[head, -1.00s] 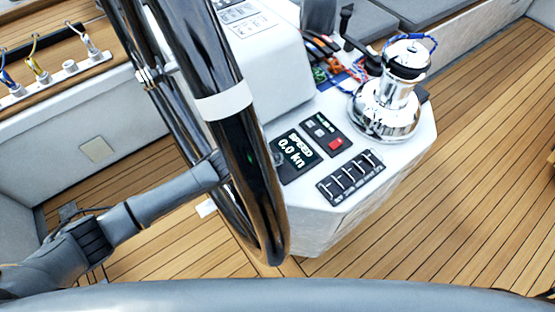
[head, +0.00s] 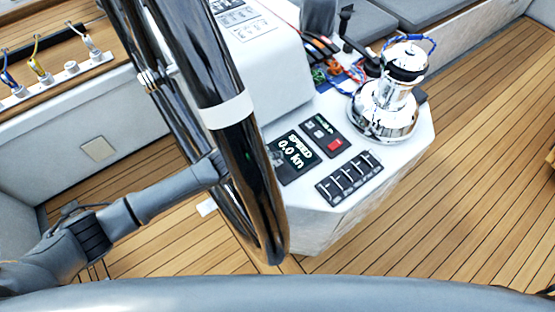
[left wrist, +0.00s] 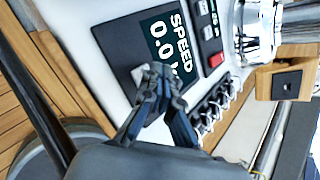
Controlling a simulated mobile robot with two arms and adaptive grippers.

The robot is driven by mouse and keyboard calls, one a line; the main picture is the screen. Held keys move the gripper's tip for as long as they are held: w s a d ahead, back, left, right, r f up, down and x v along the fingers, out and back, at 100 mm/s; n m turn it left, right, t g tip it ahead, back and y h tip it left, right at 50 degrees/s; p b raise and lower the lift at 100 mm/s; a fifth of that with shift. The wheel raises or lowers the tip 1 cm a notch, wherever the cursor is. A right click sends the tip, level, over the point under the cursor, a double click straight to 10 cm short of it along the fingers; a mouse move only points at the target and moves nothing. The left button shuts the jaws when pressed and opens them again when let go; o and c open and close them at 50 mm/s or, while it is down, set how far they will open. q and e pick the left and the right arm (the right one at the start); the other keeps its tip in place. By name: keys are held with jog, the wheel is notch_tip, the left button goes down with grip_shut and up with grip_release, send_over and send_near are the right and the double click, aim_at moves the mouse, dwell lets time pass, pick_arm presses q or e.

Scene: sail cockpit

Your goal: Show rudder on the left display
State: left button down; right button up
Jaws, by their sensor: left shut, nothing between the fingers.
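The display (head: 296,152) on the white console is a dark panel that reads "SPEED 0.0 kn". It also shows in the left wrist view (left wrist: 170,42), turned on its side. My left arm reaches behind the steering wheel rim in the head view, and the rim hides most of the gripper there. In the left wrist view my left gripper (left wrist: 154,84) is shut and empty. Its fingertips are at the panel's edge beside the screen, over or against a small light-coloured button (left wrist: 138,74). I cannot tell whether they touch it. My right gripper is not in view.
The black steering wheel (head: 240,150) stands between my head and the console. A panel with a red button (head: 334,145), a row of switches (head: 349,178) and a chrome winch (head: 385,110) are right of the display. Wooden deck (head: 470,190) lies open at right.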

aim_at(275, 163)
pick_arm(q)
jog(key=shift+r+p, duration=2.45)
jog(key=shift+r, duration=0.15)
jog(key=shift+f, duration=0.1)
